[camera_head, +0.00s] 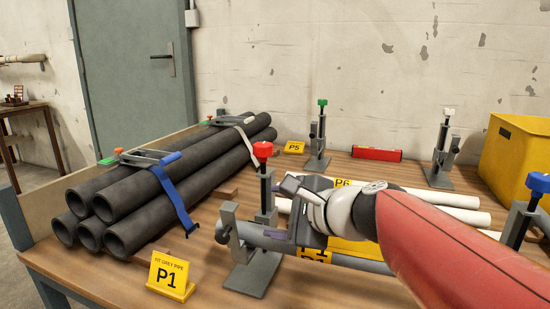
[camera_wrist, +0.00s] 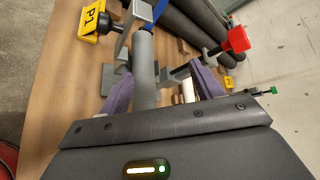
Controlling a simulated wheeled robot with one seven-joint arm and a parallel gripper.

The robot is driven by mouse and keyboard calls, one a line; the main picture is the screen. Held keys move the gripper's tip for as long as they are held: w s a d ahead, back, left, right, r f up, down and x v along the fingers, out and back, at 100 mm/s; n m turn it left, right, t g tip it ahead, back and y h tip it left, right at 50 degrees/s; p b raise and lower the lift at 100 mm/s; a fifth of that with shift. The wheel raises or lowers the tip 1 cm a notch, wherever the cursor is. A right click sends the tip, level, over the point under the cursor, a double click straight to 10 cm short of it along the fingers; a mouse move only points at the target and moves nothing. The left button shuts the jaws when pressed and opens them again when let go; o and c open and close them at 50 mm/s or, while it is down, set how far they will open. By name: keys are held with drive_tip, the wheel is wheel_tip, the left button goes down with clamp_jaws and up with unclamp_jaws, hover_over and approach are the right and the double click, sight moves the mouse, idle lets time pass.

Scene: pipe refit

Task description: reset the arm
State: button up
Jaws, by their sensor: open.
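My arm (camera_head: 440,240) reaches in from the right of the head view over the bench. My gripper (camera_head: 290,235) is low beside the red-knobbed clamp stand (camera_head: 263,205), at a grey pipe (camera_head: 350,262) lying in that stand. In the wrist view my gripper (camera_wrist: 163,88) has its two purple fingers apart, with the grey pipe (camera_wrist: 145,60) showing between them. The fingers are open; I cannot tell whether either touches the pipe. My gripper and wrist hide part of the pipe in the head view.
Strapped black pipes (camera_head: 150,190) fill the bench's left side. A yellow P1 sign (camera_head: 170,276) stands in front. White pipes (camera_head: 440,205) lie behind my arm. Green (camera_head: 321,135) and white (camera_head: 446,145) knobbed stands rise behind; a yellow bin (camera_head: 515,160) is right.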

drive_tip(key=s+d+f+n+g+h+p, duration=0.1)
drive_tip(key=s+d+f+n+g+h, duration=0.1)
drive_tip(key=s+d+f+n+h, duration=0.2)
drive_tip(key=s+d+f+n+g+h+p, duration=0.2)
drive_tip(key=s+d+f+n+h, duration=0.3)
drive_tip(key=s, duration=0.9)
drive_tip(key=d+f+n, duration=0.3)
drive_tip(key=d+n, duration=0.2)
drive_tip(key=n, duration=0.1)
drive_tip(key=shift+d+n, duration=0.3)
drive_tip(key=shift+n, duration=0.1)
drive_tip(key=shift+s, duration=0.1)
